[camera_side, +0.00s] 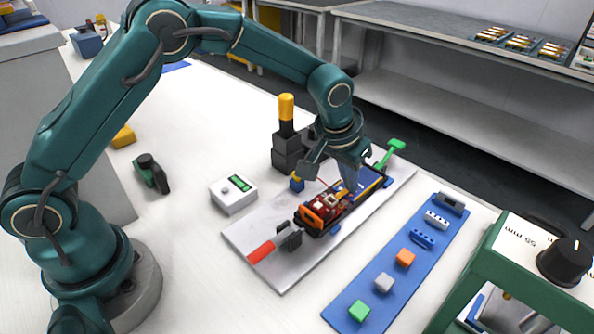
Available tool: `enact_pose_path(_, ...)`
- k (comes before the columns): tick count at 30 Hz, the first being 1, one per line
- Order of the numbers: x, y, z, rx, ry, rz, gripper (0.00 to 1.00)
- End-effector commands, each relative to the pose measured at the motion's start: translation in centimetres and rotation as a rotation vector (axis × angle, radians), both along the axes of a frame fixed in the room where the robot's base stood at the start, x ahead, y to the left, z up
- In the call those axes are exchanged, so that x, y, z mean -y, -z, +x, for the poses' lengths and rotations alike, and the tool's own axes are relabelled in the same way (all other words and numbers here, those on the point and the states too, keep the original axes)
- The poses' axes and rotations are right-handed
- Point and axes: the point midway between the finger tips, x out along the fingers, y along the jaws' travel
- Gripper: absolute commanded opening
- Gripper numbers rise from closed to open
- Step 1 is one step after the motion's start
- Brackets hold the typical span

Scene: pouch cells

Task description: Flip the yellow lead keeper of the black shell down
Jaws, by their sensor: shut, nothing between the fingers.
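The black shell (318,232) lies on a light grey plate, with red, orange and white parts inside its near end and a blue surface towards its far end. A yellow strip (371,189) shows along the shell, near my fingertips; it may be the lead keeper, and I cannot tell its angle. My gripper (349,188) points down over the middle of the shell. It is shut and empty. It hides part of the shell, and I cannot tell whether its tips touch the yellow part.
A red-handled clamp (262,251) is at the shell's near end, and a green-handled one (396,145) at its far end. A black post with a yellow top (286,107) stands behind. A white box (233,194) is left; a blue mat (344,309) with small blocks is right.

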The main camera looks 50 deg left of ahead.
Motion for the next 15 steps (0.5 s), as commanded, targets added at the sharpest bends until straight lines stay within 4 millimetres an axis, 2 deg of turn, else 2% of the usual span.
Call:
enact_pose_path(1,-0.2,0.6,-0.9,-0.031,0.002,0.010,0.00)
enact_pose_path(7,-0.2,0.2,-1.8,-0.035,0.001,0.011,0.00)
enact_pose_path(12,-0.1,-0.2,-1.9,-0.033,0.000,0.010,0.00)
enact_pose_path(15,-0.1,-1.1,-1.7,-0.026,0.000,0.008,0.00)
